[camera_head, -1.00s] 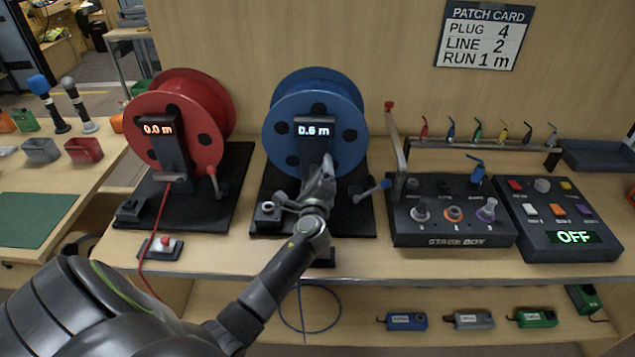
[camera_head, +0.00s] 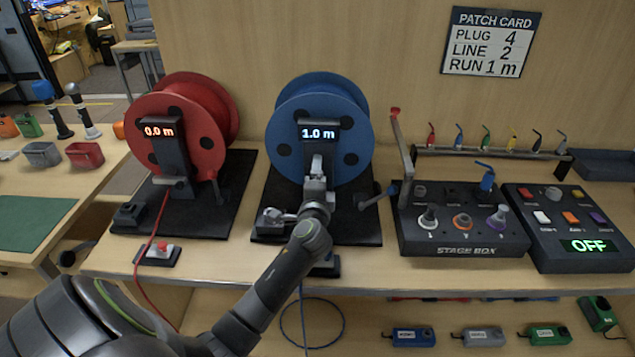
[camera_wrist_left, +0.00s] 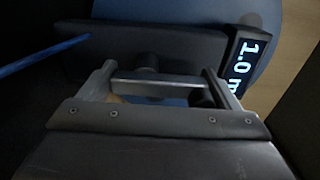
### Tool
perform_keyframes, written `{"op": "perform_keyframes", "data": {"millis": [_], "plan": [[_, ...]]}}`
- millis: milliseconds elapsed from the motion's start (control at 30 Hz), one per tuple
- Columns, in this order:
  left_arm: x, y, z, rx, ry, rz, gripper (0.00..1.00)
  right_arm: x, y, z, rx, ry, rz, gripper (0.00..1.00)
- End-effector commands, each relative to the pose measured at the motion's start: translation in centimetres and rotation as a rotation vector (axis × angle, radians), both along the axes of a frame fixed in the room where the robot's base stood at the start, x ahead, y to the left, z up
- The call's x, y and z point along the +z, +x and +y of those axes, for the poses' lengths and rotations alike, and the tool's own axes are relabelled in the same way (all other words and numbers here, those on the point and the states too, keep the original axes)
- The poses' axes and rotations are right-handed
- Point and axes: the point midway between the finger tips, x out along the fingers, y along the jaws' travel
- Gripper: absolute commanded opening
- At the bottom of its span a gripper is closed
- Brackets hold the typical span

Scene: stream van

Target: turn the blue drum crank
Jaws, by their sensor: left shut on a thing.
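The blue drum (camera_head: 322,92) stands on a dark base plate, and its post display (camera_head: 318,133) reads 1.0 m. My left gripper (camera_head: 316,178) is at the front of the post, just below the display. The gripper hides most of the crank in the head view. A blue cable (camera_wrist_left: 40,58) runs past the left of the fingers. My right gripper is in neither view.
The red drum (camera_head: 183,100), reading 0.0 m, stands close on the left. A blue-knobbed lever (camera_head: 372,200) sticks out right of the blue drum. The stage box (camera_head: 460,238) and a switch panel reading OFF (camera_head: 575,235) fill the right. Blue cable (camera_head: 312,325) hangs below the table edge.

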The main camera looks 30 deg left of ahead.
Motion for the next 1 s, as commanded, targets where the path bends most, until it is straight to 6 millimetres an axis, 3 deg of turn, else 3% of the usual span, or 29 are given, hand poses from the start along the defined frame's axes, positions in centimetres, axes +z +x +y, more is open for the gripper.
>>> {"op": "perform_keyframes", "data": {"millis": [367, 400, 500, 800, 1000], "plan": [[-0.4, -0.1, 0.1, 0.003, -0.006, 0.006, 0.62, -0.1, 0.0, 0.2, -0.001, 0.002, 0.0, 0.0], [-0.4, -0.1, 0.1, 0.004, -0.006, 0.006, 0.86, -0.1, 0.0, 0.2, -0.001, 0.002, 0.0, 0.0], [-0.4, -0.1, 0.1, 0.003, -0.005, 0.005, 0.99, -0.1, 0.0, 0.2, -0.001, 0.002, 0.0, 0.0], [-0.2, -0.3, -0.1, 0.001, -0.005, 0.001, 1.0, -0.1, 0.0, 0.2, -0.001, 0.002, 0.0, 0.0], [-0.3, -2.2, -1.4, 0.0, -0.008, 0.0, 1.0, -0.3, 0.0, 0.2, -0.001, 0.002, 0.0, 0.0]]}}
